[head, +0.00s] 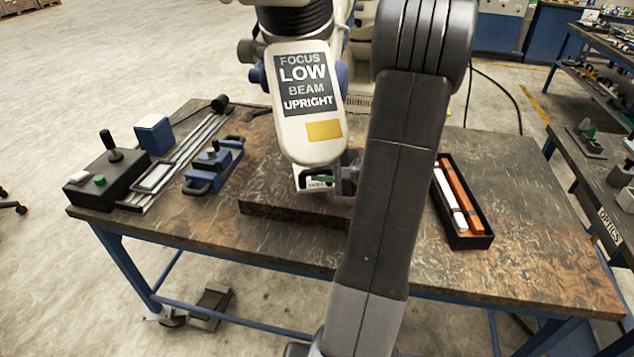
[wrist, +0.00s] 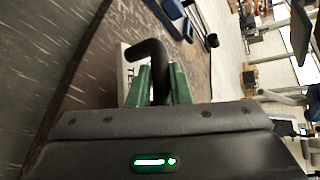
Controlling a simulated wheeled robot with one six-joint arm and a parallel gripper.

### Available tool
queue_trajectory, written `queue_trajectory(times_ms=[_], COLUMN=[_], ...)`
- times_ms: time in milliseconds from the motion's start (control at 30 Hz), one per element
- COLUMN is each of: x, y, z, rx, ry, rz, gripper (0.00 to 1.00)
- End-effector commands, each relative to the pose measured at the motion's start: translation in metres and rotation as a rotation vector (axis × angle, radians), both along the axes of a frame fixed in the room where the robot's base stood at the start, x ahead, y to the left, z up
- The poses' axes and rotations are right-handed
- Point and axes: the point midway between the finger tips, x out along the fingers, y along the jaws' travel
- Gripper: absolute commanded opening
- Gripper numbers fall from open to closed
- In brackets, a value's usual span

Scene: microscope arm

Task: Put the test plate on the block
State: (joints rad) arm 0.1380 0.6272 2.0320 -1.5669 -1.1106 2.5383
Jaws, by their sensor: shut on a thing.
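The test plate (head: 318,184) is a small white plate with dark lettering and a black bent handle. My gripper (head: 345,178) is shut on that handle, and the plate hangs under the white microscope head. In the wrist view the green fingers of my gripper (wrist: 160,85) close around the black handle (wrist: 152,52), with a strip of the white plate (wrist: 124,60) showing behind. The block (head: 290,209) is a broad, low, dark slab on the bench below the head. The plate appears over the block's top; I cannot tell whether they touch. My arm hides the block's right part.
The microscope head (head: 305,100), with a focus sign, is close above the plate. Left on the bench (head: 540,235) are a blue fixture (head: 213,166), a blue cube (head: 153,134) and a joystick box (head: 108,182). An open black case (head: 474,241) stands right.

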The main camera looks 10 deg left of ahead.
Motion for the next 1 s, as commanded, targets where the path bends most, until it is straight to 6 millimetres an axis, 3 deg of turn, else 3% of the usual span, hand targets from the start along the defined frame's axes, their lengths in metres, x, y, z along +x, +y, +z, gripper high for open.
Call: queue_trajectory(times_ms=[233, 467, 767, 800, 867, 900, 1000], x=[0.005, 0.005, 0.005, 0.004, 0.005, 0.005, 0.005], y=[0.013, 0.011, 0.011, 0.011, 0.011, 0.011, 0.011], z=[0.000, -0.035, -0.035, -0.036, -0.036, -0.036, -0.036], rx=[0.002, 0.001, 0.002, 0.001, 0.001, 0.001, 0.001], ry=[-0.001, 0.001, 0.000, 0.001, 0.000, 0.000, 0.000], rz=[0.002, -0.001, -0.001, -0.002, -0.002, -0.002, -0.002], gripper=[0.00, 0.00, 0.00, 0.23, 0.35, 0.39, 0.39])
